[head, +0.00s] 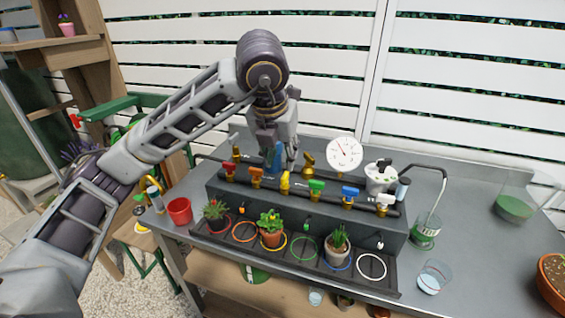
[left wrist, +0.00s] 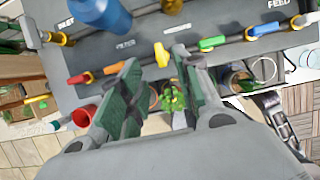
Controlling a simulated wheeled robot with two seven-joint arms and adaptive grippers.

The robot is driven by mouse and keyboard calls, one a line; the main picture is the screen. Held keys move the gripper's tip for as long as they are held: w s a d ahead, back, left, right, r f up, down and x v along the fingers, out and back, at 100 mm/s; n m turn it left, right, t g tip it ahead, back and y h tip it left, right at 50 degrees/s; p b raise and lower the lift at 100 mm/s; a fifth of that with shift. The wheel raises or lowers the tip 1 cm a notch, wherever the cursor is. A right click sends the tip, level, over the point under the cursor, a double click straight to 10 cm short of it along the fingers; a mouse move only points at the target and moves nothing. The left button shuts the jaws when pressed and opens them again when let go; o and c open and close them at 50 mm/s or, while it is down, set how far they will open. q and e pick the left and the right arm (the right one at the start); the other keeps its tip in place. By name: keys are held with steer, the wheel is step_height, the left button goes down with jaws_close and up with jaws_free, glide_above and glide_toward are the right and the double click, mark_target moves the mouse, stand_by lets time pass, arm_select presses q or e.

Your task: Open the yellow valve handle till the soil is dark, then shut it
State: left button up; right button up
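The yellow valve handle (head: 285,182) stands on the black pipe of the grey manifold, between the orange and green handles. In the left wrist view the yellow handle (left wrist: 161,54) lies ahead of the gap between my fingertips. My left gripper (head: 280,150) reaches down from behind the manifold; its fingers (left wrist: 156,62) are spread, with nothing held. I cannot tell whether a finger touches the handle. A potted succulent (head: 271,237) stands at the yellow ring (head: 283,250) in front; its leaves hide most of the soil. My right gripper is out of view.
Red (head: 229,169), orange (head: 256,174), green (head: 316,186), blue (head: 349,192) and white (head: 384,199) handles line the same pipe. A blue filter (head: 276,157) and a gauge (head: 344,154) stand behind. A red cup (head: 179,211) and a glass (head: 433,277) stand beside the manifold.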

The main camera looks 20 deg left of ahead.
arm_select(q)
steer(key=shift+v, duration=2.15)
stand_by(4.1)
